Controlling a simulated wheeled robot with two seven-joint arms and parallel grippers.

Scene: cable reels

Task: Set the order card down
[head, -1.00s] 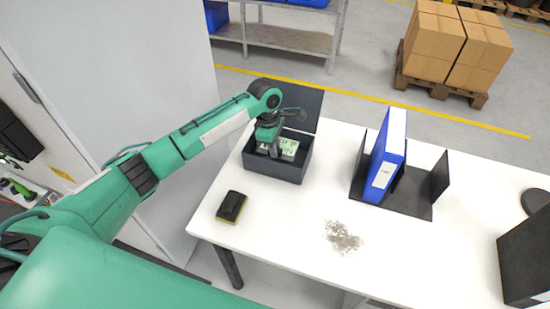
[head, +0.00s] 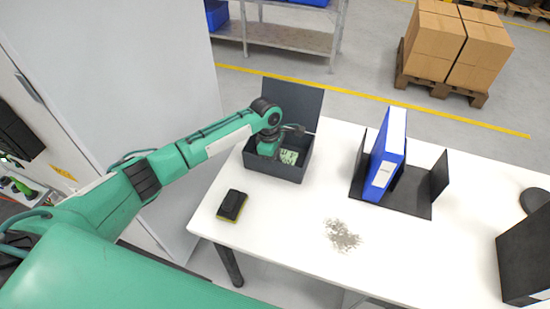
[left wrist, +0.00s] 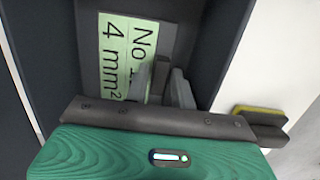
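The order card (head: 289,157) is light green with dark print. It is inside the open dark grey box (head: 290,172) at the back left of the table. In the left wrist view the card (left wrist: 113,75) shows "No" and "4 mm²", with part of its print covered by a finger. My left gripper (head: 268,151) reaches down into the box beside the card. In the left wrist view its two fingers (left wrist: 167,80) are close together at the card's right edge. Whether they still pinch the card is unclear. My right gripper is not in view.
A black and yellow sponge-like block (head: 232,206) lies in front of the box. A blue binder (head: 388,160) stands in a black holder (head: 412,192). Small grey bits (head: 342,235) lie on the white table (head: 300,230). A black object (head: 525,255) stands at right.

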